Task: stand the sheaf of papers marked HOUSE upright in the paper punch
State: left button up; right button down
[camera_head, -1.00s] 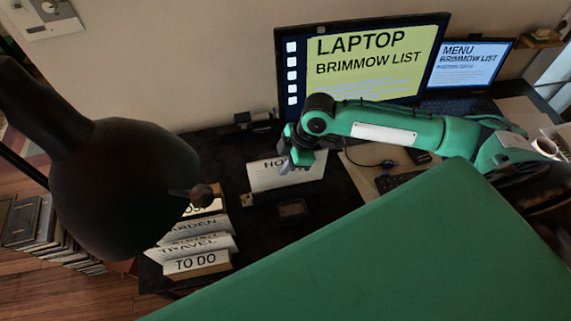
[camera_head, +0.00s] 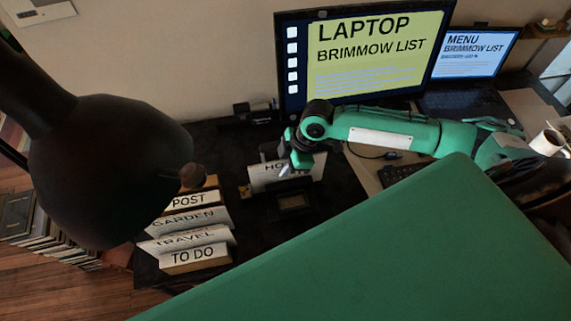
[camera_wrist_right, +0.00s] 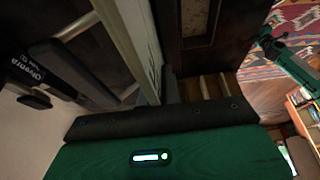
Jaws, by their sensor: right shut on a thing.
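The white HOUSE sheaf (camera_head: 262,180) stands roughly upright over the dark desk in the head view; only the letters HO show, the rest being behind my gripper. My right gripper (camera_head: 300,165) is shut on its upper edge. In the right wrist view the sheaf (camera_wrist_right: 126,40) shows nearly edge-on as a pale strip. The black paper punch (camera_head: 257,115), with a small pale label, stands behind it by the wall; its lettered side (camera_wrist_right: 38,72) shows at left in the wrist view. I cannot tell whether the sheaf touches anything below. My left gripper is not in view.
A dark framed tray (camera_head: 292,202) lies just in front of the sheaf. A rack of cards marked POST (camera_head: 192,200), GARDEN, TRAVEL and TO DO is at left. A dark rounded lamp-like shape (camera_head: 105,170) blocks the left. A monitor (camera_head: 370,60) and laptop stand behind.

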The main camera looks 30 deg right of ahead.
dwell(0.4)
jog(key=c, duration=1.5)
grip_release()
jog(key=b+v, duration=0.1)
jog(key=v, duration=1.2)
jog(key=shift+d+r+b, duration=0.15)
jog(key=shift+r+b, duration=0.2)
jog(key=shift+b, duration=0.05)
